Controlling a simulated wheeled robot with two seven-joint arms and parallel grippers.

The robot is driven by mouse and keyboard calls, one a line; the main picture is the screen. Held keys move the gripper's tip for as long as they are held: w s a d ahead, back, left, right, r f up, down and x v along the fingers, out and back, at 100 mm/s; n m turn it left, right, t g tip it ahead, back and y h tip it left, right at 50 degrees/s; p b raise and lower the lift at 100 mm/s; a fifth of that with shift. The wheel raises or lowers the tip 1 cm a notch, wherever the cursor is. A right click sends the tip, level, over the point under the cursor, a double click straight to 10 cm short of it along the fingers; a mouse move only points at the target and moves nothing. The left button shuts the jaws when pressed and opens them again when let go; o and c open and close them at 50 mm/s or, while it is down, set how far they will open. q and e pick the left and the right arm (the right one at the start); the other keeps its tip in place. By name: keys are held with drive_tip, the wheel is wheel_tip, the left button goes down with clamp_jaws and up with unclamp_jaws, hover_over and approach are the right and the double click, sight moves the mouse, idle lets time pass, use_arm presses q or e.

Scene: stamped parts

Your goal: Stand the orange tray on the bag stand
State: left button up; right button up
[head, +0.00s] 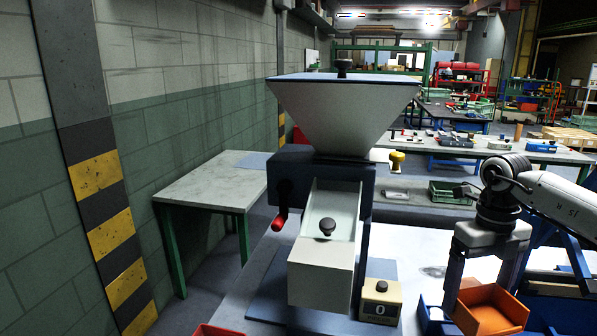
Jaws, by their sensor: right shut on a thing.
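The orange tray (490,316) is at the lower right, open side up, partly cut by the picture's bottom edge. My right gripper (484,286) comes down over it with one finger on each side and is shut on it. Whether the tray touches the surface below is hidden. I cannot clearly tell which thing is the bag stand; a blue frame (574,256) shows partly behind my right arm. My left gripper is not in view.
A grey hopper machine (345,115) with a chute and red handle stands in the middle. A counter box reading 0 (381,303) stands at its right. A blue bin (433,318) borders the tray's left. A red bin edge (215,330) shows at the bottom.

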drive_tip(key=n, duration=0.1)
drive_tip(key=s+a+n, duration=0.1)
drive_tip(key=n, duration=0.1)
drive_tip(key=shift+a+f, duration=0.1)
drive_tip(key=shift+a, duration=0.2)
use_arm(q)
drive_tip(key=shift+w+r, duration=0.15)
use_arm(e)
drive_tip(key=s+a+f+n, duration=0.1)
drive_tip(key=s+a+n, duration=0.5)
drive_tip(key=n, duration=0.9)
drive_tip(key=s+a+f+n+t, duration=0.1)
drive_tip(key=s+a+n, duration=0.4)
drive_tip(key=s+n, duration=0.7)
drive_tip(key=n, duration=0.4)
drive_tip(key=shift+a+f+t, duration=0.25)
drive_tip(key=shift+a+t, duration=0.05)
drive_tip(key=shift+a, duration=0.05)
drive_tip(key=shift+s, duration=0.1)
